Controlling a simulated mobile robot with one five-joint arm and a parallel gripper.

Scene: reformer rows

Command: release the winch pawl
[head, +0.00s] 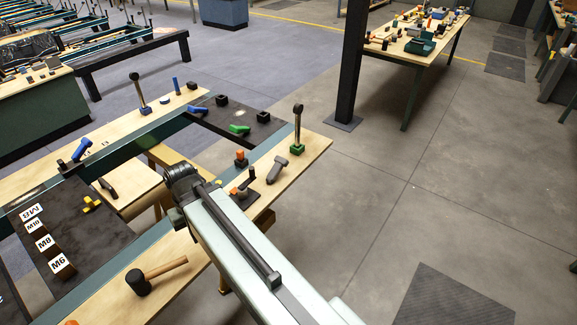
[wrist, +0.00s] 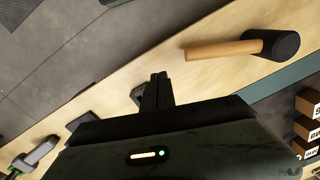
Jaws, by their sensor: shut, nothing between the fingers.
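I cannot tell for sure which part is the winch pawl. A small black fitting with an orange tip (head: 246,186) sits on the wooden rail just right of my wrist in the head view. A second orange-topped dark piece (head: 241,159) stands behind it. My arm reaches over the rail in the head view, and its wrist hides part of the wood and its own fingertips. In the wrist view my gripper (wrist: 160,88) is shut and empty above the wood. A dark block (wrist: 138,95) shows partly behind the fingers; whether they touch is unclear.
A black-headed mallet (head: 140,281) lies on the rail; it also shows in the wrist view (wrist: 270,45). A grey clamp-like piece (head: 277,169) and an upright lever on a green base (head: 297,130) stand to the right. Open floor (head: 400,210) lies beyond.

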